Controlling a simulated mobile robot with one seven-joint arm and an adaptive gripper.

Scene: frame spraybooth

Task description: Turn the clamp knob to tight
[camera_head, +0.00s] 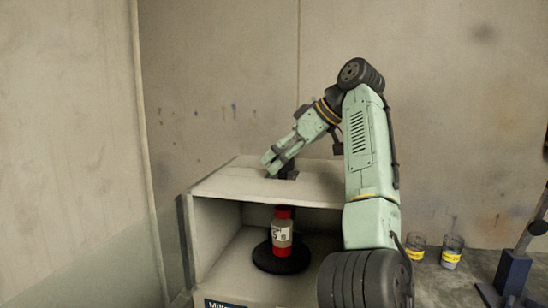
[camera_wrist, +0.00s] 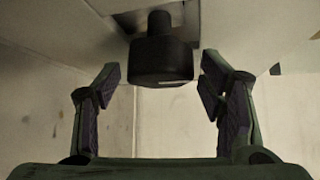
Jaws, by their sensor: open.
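The clamp knob (camera_wrist: 161,62) is a black, short cylinder with a narrower neck and a pale line on its side. In the wrist view it sits between the two fingers of my gripper (camera_wrist: 161,76), with a visible gap on each side. The fingers are open and hold nothing. In the head view my gripper (camera_head: 275,164) reaches down to the top of the spray booth (camera_head: 230,185), beside a dark upright part at an opening there. The fingers partly hide that area, and I cannot read the knob's setting.
Inside the booth, a red container with a white label (camera_head: 282,233) stands on a black round turntable (camera_head: 283,261). Two jars with yellow labels (camera_head: 415,246) (camera_head: 452,250) and a dark blue stand (camera_head: 513,270) are on the right.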

